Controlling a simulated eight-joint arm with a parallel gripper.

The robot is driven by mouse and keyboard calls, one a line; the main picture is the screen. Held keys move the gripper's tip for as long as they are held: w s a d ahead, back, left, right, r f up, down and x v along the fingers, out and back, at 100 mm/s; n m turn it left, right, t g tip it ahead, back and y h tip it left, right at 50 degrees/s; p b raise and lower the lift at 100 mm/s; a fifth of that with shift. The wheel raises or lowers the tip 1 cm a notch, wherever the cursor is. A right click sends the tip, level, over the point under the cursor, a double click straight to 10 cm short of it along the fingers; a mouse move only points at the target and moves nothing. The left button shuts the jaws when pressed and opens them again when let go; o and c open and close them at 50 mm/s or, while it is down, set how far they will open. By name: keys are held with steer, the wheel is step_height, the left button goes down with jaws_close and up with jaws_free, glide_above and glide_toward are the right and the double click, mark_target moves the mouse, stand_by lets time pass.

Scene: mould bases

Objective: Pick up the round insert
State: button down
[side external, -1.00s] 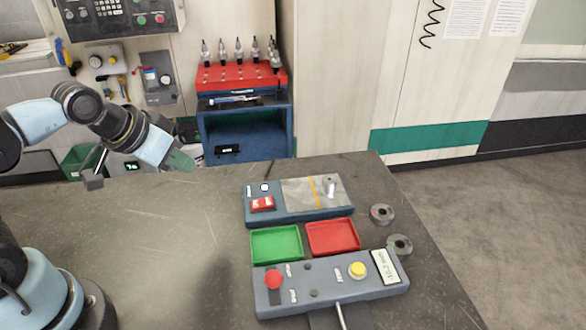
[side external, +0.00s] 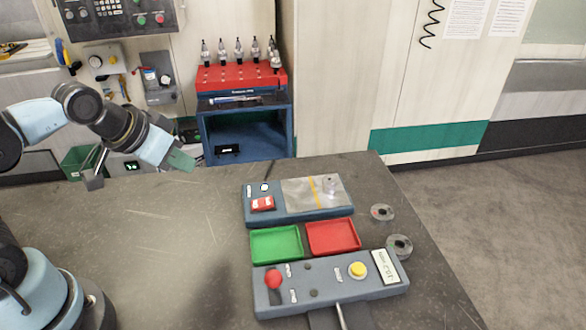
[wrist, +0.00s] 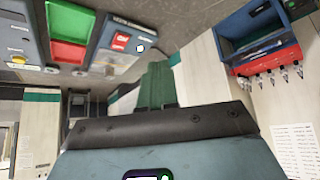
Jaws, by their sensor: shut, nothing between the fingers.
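Two grey round pieces with a centre hole lie at the right of the table, one farther back (side external: 382,212) and one nearer (side external: 399,244). A small metal cylinder (side external: 329,186) stands on the plate of the rear blue-grey device (side external: 285,212). I cannot tell which of these is the round insert. My gripper (side external: 181,161) is raised at the table's far left, well apart from all of them. Its green fingers (wrist: 157,85) are together and empty in the wrist view.
A green tray (side external: 276,259) and a red tray (side external: 333,250) sit between the rear device and a front control box (side external: 310,302) with red and yellow buttons. A blue stand (side external: 243,148) with a red tool rack is behind the table. The left half of the table (side external: 170,240) is clear.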

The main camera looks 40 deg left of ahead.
steer(key=c, duration=1.8)
jaws_free()
steer(key=o, duration=1.1)
steer(key=n+t+h, duration=0.1)
steer(key=n+h, duration=0.7)
steer(key=n, duration=1.4)
glide_toward(325, 179)
steer(key=shift+s+a+r, duration=0.15)
steer(key=shift+s+a, duration=0.3)
steer(key=shift+s, duration=0.15)
steer(key=shift+s+a+r, duration=0.15)
steer(key=shift+s+a, duration=0.25)
steer(key=shift+s, duration=0.2)
steer(key=n, duration=0.1)
steer(key=f+n+h, duration=0.1)
steer(key=n, duration=0.1)
steer(key=w+d+n+t, duration=0.1)
steer(key=shift+f+h, duration=0.15)
steer(key=shift+h, duration=0.25)
steer(key=shift+n, duration=0.3)
steer(key=x, duration=0.6)
steer(key=shift+w+d+f, duration=0.15)
steer(key=shift+w, duration=0.05)
steer(key=shift+w+a+x, duration=0.1)
steer(key=shift+a+x, duration=0.05)
steer(key=shift+x, duration=1.2)
steer(key=shift+w+a+x, duration=0.15)
steer(key=shift+x, duration=1.25)
